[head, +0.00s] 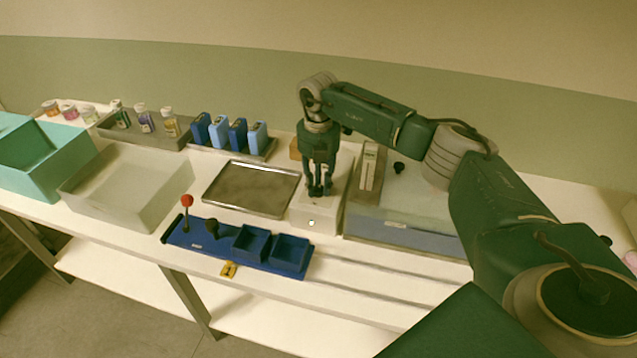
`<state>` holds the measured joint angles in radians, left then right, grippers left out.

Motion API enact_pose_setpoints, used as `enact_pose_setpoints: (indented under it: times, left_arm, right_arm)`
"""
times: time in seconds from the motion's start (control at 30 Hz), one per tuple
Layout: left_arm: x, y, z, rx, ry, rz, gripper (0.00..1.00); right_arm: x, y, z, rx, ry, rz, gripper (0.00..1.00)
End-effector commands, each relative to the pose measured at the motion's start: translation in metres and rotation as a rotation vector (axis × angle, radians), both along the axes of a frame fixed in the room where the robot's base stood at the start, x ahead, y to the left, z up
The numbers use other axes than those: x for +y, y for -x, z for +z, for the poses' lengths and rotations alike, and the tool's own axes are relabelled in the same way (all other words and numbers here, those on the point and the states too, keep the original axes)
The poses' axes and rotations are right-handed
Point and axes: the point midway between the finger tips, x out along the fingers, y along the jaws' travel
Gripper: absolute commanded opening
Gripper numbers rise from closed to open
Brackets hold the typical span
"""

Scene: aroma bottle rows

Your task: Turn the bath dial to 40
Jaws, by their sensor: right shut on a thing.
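My right gripper (319,191) points straight down over the top of a white box (301,214) near the middle of the table. Its fingers are shut on a small part on top of that box, which looks to be the bath dial; the fingers hide it almost wholly. I cannot read its setting or any scale. A small round dark-and-white mark (312,222) shows on the box's front. To the right stands a large grey and blue box (390,228), with a black knob (399,168) on top. My left gripper is not in view.
A metal tray (250,188) lies left of the white box. A blue panel (215,238) with a red-balled lever (187,201) sits in front. Bottles, blue packs, a pale bin (152,213) and a teal bin (50,180) stand at left. A pale upright plate (368,168) stands to the right.

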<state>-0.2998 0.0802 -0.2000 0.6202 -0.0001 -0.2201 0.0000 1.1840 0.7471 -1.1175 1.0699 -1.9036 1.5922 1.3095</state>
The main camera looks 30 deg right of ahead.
Motion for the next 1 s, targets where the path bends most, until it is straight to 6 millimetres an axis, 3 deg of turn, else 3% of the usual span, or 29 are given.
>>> enact_pose_setpoints:
  times: [0.57,0.6,0.67,1.0]
  left_arm:
    - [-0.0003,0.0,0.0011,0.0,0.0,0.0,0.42]
    - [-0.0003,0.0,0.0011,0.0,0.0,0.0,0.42]
    - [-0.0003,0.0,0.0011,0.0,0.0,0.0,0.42]
    - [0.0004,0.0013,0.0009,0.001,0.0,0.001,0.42]
  right_arm:
    - [-0.0007,-0.0013,0.0015,-0.005,0.001,-0.03,0.0]
    - [-0.0009,-0.0013,0.0016,-0.005,0.001,-0.03,0.32]
    - [-0.0008,-0.0012,0.0015,-0.004,0.001,-0.029,0.43]
    - [-0.0002,-0.0008,0.0037,-0.002,0.0,-0.028,0.43]
